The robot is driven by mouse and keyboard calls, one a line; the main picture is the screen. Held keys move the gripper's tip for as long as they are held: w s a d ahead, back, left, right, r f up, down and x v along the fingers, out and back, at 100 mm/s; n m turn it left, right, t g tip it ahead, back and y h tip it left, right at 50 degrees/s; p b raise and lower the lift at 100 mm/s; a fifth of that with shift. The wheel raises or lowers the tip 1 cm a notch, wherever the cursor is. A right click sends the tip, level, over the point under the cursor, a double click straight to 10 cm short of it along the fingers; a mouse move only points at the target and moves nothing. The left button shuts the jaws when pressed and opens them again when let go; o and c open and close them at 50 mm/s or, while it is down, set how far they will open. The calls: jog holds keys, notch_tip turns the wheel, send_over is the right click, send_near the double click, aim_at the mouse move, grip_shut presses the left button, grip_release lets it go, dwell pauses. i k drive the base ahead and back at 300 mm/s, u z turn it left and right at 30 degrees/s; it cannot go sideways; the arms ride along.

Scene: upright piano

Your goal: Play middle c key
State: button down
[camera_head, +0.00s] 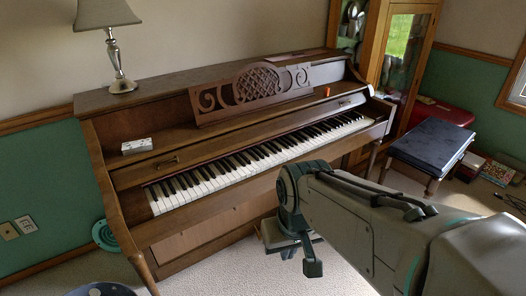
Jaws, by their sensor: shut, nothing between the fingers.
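The upright piano (150,180) is brown wood and stands against the wall, with its lid open. Its keyboard (230,171) runs from the lower left to the upper right, with white and black keys in full view except where my arm comes near the front edge. I cannot single out the middle C key at this size; the middle of the row is around the keys below the music stand (250,90). My gripper (313,268) is shut and empty. It hangs in front of the piano, below and to the right of the keyboard in the picture, apart from the keys.
A lamp (117,75) stands on the piano's left top. A small white box (137,146) and an orange item (327,91) rest on the piano. A dark cushioned bench (430,146) stands at the right, and a cabinet (408,50) behind. Carpet is open in front.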

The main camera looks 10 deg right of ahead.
aim_at(278, 157)
jog(key=u, duration=0.7)
jog(key=i, duration=1.5)
jog(key=z, duration=0.8)
